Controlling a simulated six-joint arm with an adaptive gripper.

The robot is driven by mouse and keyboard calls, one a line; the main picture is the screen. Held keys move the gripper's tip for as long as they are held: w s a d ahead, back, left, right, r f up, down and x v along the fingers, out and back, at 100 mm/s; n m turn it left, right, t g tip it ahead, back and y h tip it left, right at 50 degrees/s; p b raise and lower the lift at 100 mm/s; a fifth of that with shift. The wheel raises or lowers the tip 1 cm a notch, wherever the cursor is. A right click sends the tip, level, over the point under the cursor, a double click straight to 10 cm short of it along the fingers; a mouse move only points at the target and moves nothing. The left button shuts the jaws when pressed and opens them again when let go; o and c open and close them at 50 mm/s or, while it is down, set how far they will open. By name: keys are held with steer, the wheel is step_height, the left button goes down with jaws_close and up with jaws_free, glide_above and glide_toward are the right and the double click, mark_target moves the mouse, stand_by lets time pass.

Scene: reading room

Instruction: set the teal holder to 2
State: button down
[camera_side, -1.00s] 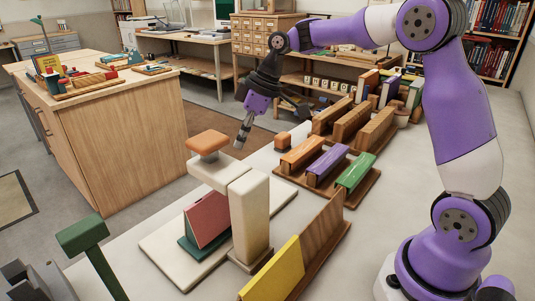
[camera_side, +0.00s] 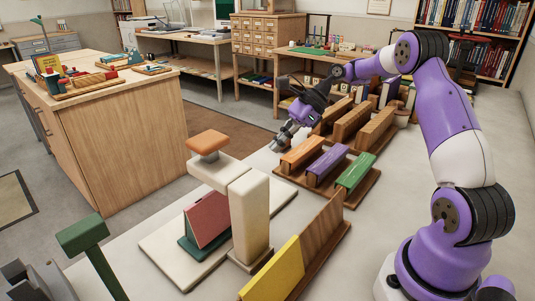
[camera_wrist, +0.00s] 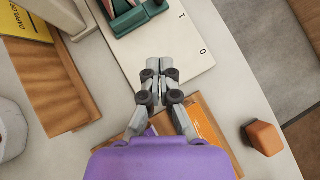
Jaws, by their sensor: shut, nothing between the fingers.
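The teal holder (camera_side: 190,247) stands on a cream board (camera_side: 160,250) under the cream press and carries a pink book (camera_side: 207,218). In the wrist view the holder (camera_wrist: 128,22) is cut off by the top edge. The board (camera_wrist: 165,45) there shows the marks 1 (camera_wrist: 181,15) and 0 (camera_wrist: 201,50); no 2 is visible. The holder sits to the left of the 1, and its exact setting cannot be read. My gripper (camera_side: 277,146) is shut and empty, behind and right of the holder, near the front rack. In the wrist view its fingertips (camera_wrist: 162,68) point toward the board, apart from the holder.
The cream press column (camera_side: 250,215) with an orange pad (camera_side: 208,141) rises beside the holder. A rack holds orange (camera_side: 301,153), purple (camera_side: 327,164) and green (camera_side: 355,172) books. A yellow book (camera_side: 275,270) is in front.

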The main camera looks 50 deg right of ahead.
steer(key=x, duration=1)
steer(key=shift+a+r, duration=0.1)
steer(key=shift+w+a, duration=0.25)
steer(key=shift+a, duration=0.25)
steer(key=shift+w+a, duration=0.25)
steer(key=shift+a, duration=0.25)
steer(key=shift+w+a, duration=0.3)
steer(key=shift+a, duration=0.2)
steer(key=shift+a, duration=2.15)
steer(key=shift+s, duration=0.1)
